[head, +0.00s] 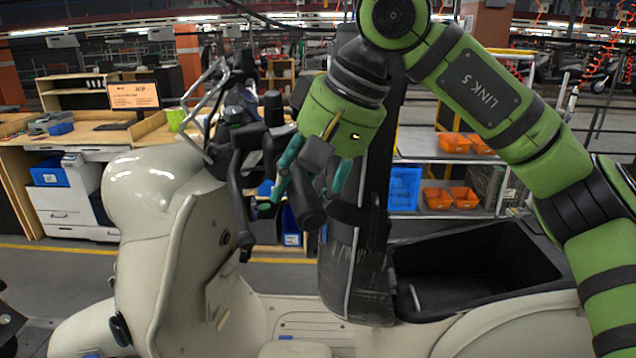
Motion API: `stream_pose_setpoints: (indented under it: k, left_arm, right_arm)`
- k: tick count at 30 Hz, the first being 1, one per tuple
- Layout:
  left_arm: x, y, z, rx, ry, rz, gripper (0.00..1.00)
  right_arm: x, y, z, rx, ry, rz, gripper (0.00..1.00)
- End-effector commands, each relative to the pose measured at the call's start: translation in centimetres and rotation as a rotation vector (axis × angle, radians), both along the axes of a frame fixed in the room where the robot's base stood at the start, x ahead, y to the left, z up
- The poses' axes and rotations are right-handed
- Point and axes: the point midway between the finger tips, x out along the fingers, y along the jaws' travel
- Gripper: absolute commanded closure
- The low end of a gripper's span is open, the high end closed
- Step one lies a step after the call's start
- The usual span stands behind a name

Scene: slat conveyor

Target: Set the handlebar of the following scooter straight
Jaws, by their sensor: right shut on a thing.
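A cream scooter (190,240) stands side-on with its front to the left. Its bare handlebar (245,135), with dark parts and metal tubing, rises above the front shield and looks turned, though the exact angle is hard to tell. My right gripper (303,195), on the green arm from the right, points down with teal fingers on either side of a black handlebar grip (310,205). It is shut on this grip and hides part of it. My left gripper is not in view.
The black seat (355,240) stands upright just behind the gripper, with the open storage box (475,262) to its right. A workbench (90,135) and drawer unit (70,195) stand behind the scooter's front. A shelf with orange bins (453,143) stands at the back.

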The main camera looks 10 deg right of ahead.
Motion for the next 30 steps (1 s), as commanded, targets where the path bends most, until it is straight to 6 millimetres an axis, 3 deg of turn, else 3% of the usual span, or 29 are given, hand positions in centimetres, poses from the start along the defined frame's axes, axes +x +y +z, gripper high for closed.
stream_pose_setpoints:
  k: [10,24,30]
  left_arm:
    - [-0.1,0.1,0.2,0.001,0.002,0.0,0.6]
    - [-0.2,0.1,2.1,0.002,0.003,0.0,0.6]
    - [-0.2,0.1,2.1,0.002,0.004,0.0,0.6]
  right_arm:
    - [0.0,0.5,0.6,0.012,-0.01,0.002,0.9]
    - [-0.3,3.1,2.0,0.026,0.038,-0.092,0.9]
    - [-0.3,3.3,2.0,0.029,0.044,-0.105,0.9]
